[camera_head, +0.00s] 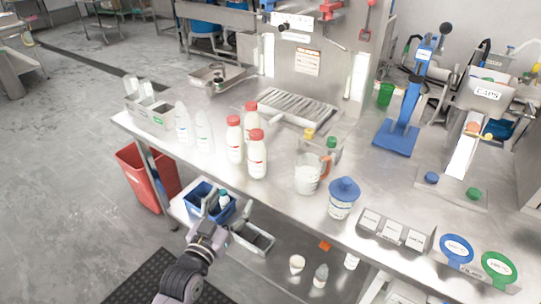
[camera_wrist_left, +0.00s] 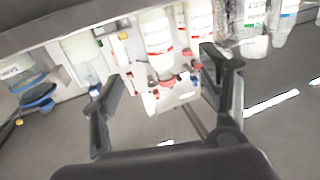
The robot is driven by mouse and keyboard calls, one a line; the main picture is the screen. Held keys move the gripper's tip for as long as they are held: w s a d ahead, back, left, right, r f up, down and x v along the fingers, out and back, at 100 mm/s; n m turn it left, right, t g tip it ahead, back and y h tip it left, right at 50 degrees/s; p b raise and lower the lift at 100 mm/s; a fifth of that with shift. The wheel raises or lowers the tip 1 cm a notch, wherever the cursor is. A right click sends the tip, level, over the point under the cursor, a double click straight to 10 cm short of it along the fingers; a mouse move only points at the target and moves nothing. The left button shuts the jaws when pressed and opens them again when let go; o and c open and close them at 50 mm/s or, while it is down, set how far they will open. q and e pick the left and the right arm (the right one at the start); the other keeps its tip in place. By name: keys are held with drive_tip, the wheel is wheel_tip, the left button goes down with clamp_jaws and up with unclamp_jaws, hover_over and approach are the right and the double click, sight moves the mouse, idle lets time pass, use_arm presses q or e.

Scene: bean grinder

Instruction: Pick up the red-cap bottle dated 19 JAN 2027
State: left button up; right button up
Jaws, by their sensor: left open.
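Three white bottles with red caps stand upright in a cluster on the steel table: one at the left (camera_head: 235,143), one behind (camera_head: 251,122) and one in front (camera_head: 257,160). Their labels are too small to read, so I cannot tell which bears 19 JAN 2027. My left gripper (camera_head: 225,229) is in front of the table's front edge, lower than the bottles and apart from them. In the left wrist view my left gripper (camera_wrist_left: 165,88) is open and empty, with white bottles (camera_wrist_left: 156,42) beyond its fingers. My right gripper is not in view.
Two clear bottles (camera_head: 183,124) stand left of the red-cap bottles. A measuring jug (camera_head: 307,178) and a blue-lidded container (camera_head: 342,203) stand to the right. A blue bin (camera_head: 196,190) and red bin (camera_head: 133,165) are below the table's front edge.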

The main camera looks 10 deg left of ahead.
sight(254, 166)
use_arm(q)
drive_tip(key=w, duration=0.4)
drive_tip(key=w+d, duration=0.1)
drive_tip(key=w, duration=0.7)
drive_tip(key=shift+d+r+p, duration=0.15)
drive_tip(key=shift+r+p, duration=0.05)
drive_tip(key=shift+p, duration=0.2)
drive_tip(key=w, duration=0.2)
drive_tip(key=w+d, duration=0.1)
drive_tip(key=w, duration=0.1)
drive_tip(key=shift+r+p, duration=0.3)
drive_tip(key=shift+w, duration=0.6)
drive_tip(key=shift+c, duration=0.4)
drive_tip(key=c, duration=1.3)
drive_tip(key=shift+c, duration=0.7)
drive_tip(key=shift+r, duration=0.1)
